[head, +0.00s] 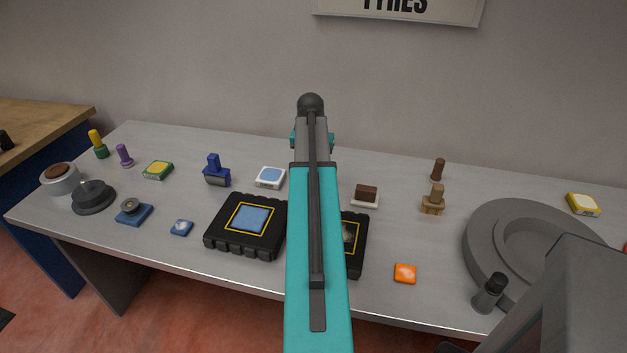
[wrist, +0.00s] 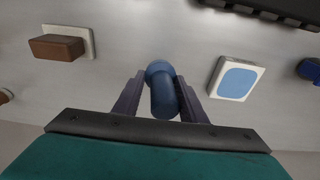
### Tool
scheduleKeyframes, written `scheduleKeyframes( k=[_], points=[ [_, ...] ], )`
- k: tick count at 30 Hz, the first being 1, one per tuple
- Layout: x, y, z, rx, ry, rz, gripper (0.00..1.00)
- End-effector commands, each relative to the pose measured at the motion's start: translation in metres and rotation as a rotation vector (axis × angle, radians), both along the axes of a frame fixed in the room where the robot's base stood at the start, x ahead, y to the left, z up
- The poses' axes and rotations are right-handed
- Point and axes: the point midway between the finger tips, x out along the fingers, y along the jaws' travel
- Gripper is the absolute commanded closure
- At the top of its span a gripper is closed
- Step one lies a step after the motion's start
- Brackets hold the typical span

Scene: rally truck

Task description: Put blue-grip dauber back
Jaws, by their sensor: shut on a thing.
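My gripper (wrist: 161,88) is shut on the blue-grip dauber (wrist: 163,92) in the wrist view. The dauber shows as a rounded blue piece between the two dark fingers. Its lower end and any contact with the table cannot be made out. In the wrist view it is between a white-framed light-blue pad (wrist: 235,79) on the right and a brown-topped white block (wrist: 62,47) on the left. In the head view my teal arm hides the gripper's jaws and the dauber; the blue pad (head: 270,177) and the brown-topped block (head: 366,195) show either side of the arm.
The grey table (head: 150,240) holds a black case with a blue panel (head: 250,218), another black case (head: 353,245) partly behind my arm, a blue-handled stamp (head: 216,172), wooden-handled stamps (head: 433,200), an orange block (head: 405,273) and a large grey round part (head: 500,225). A wall stands behind.

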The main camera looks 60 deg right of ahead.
Motion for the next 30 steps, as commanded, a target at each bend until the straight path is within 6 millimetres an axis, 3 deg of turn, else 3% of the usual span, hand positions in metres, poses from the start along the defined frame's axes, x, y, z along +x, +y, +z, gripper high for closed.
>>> scheduleKeyframes(
  k=[8,21,30],
  points=[
    [0.0,0.0,-0.006,0.002,0.001,0.0,0.85],
    [0.0,0.001,-0.043,0.001,0.0,0.001,0.85],
    [0.0,0.0,-0.046,0.0,0.0,0.001,0.85]
  ],
)
